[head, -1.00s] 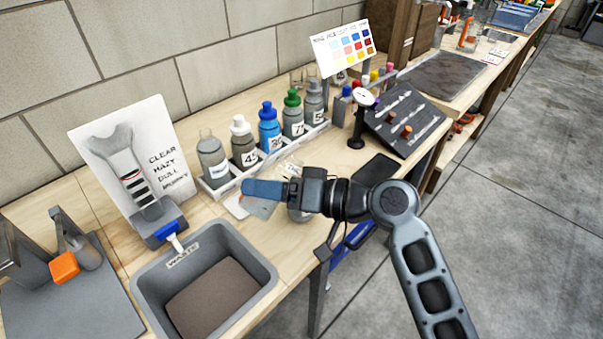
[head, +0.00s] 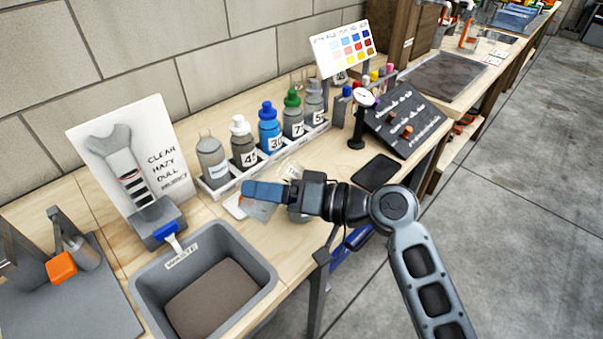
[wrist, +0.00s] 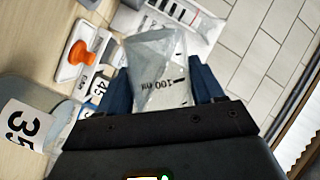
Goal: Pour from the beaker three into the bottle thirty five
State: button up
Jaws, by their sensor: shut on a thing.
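My gripper (wrist: 165,90) is shut on a clear beaker (wrist: 160,72) marked "100 ml", which sits between its blue fingers in the wrist view. In the head view my gripper (head: 268,191) is over the bench, and part of the beaker (head: 262,211) shows below the fingers. A bottle labelled 35 (wrist: 22,125) is at the left of the wrist view, beside my gripper and apart from the beaker. In the head view a clear vessel (head: 292,169), probably that bottle, is largely hidden behind my gripper. I cannot make out liquid in the beaker.
A rack (head: 222,188) with several labelled bottles stands behind my gripper. A grey waste tub (head: 262,262) is at the front left, and a sign board (head: 120,165) stands behind it. An orange knob (wrist: 78,54) shows in the wrist view. A dark pad (head: 376,172) lies to the right.

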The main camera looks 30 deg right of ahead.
jog(key=shift+f, duration=0.1)
jog(key=shift+a+r+m+t+y+p, duration=0.1)
jog(key=shift+r+m+t+y+p, duration=0.5)
jog(key=shift+r+m+p, duration=0.75)
dwell(3.9)
jog(key=shift+m+b, duration=0.55)
dwell(0.5)
